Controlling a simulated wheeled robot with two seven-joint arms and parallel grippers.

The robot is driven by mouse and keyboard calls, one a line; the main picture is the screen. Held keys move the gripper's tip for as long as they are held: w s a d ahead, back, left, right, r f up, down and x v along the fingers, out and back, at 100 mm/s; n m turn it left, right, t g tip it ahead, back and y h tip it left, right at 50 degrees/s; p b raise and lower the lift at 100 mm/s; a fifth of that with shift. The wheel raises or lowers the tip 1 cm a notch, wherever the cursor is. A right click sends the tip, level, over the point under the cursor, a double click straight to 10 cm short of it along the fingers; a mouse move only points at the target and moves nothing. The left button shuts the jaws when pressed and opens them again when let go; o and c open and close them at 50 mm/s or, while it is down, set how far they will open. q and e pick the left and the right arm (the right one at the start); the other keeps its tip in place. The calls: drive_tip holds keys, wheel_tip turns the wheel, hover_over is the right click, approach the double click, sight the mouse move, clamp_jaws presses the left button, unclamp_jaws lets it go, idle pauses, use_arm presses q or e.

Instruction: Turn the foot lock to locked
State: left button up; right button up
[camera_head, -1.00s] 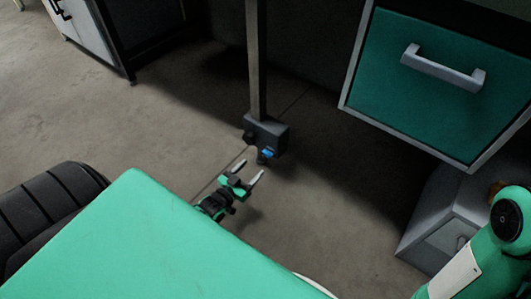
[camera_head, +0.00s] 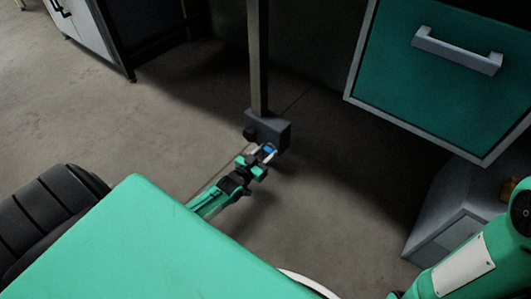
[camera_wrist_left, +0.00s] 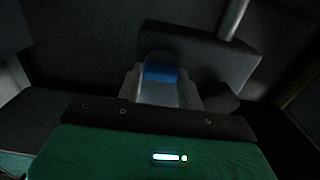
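The foot lock is a dark grey box (camera_head: 272,132) at the foot of a grey post, with a small lever or knob marked blue (camera_head: 268,149) on its near side. My left gripper (camera_head: 262,153) reaches it from the front left, with its fingers on either side of the blue-marked part. In the left wrist view the blue-marked part (camera_wrist_left: 161,74) lies between the two pale fingers (camera_wrist_left: 162,92), with the dark box behind it. The fingers look apart; whether they touch the part is unclear. My right gripper is out of the head view.
The post (camera_head: 258,60) rises from the box. A green drawer with a grey handle (camera_head: 457,51) overhangs at the right. A grey slanted housing (camera_head: 440,215) stands below it. A cabinet (camera_head: 85,30) is at the upper left. The floor (camera_head: 150,125) left of the post is bare.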

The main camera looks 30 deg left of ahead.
use_arm(q)
drive_tip(key=c, duration=0.3)
drive_tip(key=shift+c, duration=0.2)
